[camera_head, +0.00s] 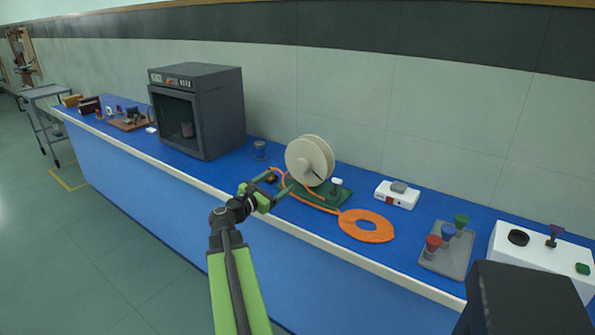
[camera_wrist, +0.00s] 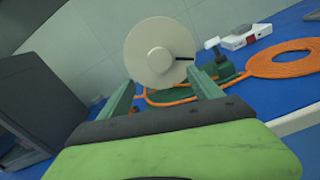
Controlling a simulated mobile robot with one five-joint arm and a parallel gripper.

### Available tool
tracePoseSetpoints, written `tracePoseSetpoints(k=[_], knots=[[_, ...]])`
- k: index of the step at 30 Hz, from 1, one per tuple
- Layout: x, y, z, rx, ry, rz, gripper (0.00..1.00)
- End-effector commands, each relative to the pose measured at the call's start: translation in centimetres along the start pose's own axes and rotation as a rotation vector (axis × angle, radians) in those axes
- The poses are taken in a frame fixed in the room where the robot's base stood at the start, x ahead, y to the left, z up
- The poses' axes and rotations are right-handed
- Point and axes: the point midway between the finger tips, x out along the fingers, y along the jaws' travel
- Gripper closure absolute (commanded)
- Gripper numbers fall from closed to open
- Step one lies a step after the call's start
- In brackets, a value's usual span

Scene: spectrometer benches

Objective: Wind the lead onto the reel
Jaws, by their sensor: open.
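A cream reel (camera_head: 309,160) stands upright on a green base (camera_head: 327,194) on the blue bench. A small white-topped handle (camera_head: 336,183) is at the base's right side. The orange lead (camera_head: 366,226) lies in a flat coil right of the base, with a strand running left past the base's front. My gripper (camera_head: 277,184) is open and empty, just left and in front of the reel. In the wrist view the reel (camera_wrist: 160,52) shows beyond and between my fingers (camera_wrist: 165,95), apart from them. The coiled lead (camera_wrist: 280,60) shows at the right.
A white device (camera_head: 397,195), a grey tray (camera_head: 447,250) with coloured pieces and a white box (camera_head: 535,257) stand to the right. The bench's front edge (camera_head: 340,238) runs below the coil.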

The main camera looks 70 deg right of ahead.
Motion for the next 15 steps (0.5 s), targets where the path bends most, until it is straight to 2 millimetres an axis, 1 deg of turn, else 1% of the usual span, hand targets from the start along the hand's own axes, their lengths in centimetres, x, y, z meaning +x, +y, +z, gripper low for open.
tracePoseSetpoints(k=[1, 9, 12, 15], knots=[[1.6, 0.2, -0.1, 0.000, 0.000, -0.002, 0.25], [8.2, 0.2, -0.1, 0.001, 0.000, -0.002, 0.25], [10.0, 0.1, -0.1, 0.002, 0.001, -0.002, 0.25], [11.1, 0.2, -0.1, 0.002, 0.001, 0.001, 0.25]])
